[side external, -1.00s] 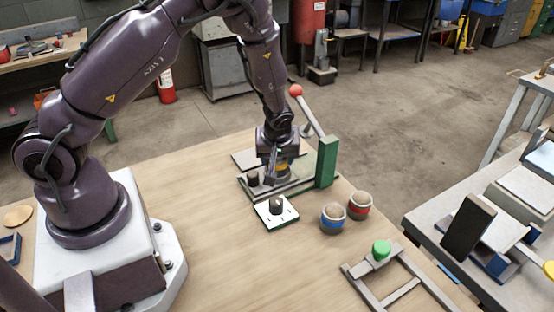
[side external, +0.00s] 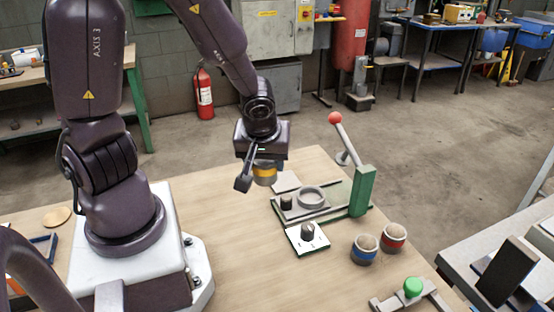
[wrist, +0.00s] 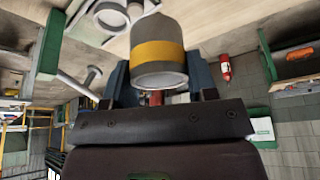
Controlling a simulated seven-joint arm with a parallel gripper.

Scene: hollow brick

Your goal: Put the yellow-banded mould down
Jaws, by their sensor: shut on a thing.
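The yellow-banded mould (side external: 265,175) is a grey cup-like cylinder with a yellow band. My gripper (side external: 257,166) is shut on it and holds it above the table, left of the lever fixture. In the wrist view the mould (wrist: 158,52) sits between the two fingers of my gripper (wrist: 158,80). The side view shows its band and lower part below the gripper; the gripper hides its top. The tabletop (side external: 230,240) below and in front of it is bare wood.
The lever fixture (side external: 362,192) has a green post, a red-knobbed lever and an empty grey ring (side external: 312,197). A dial box (side external: 307,238) stands before it. A blue-banded mould (side external: 364,250) and a red-banded mould (side external: 393,237) stand to the right, near a green-knobbed frame (side external: 412,288).

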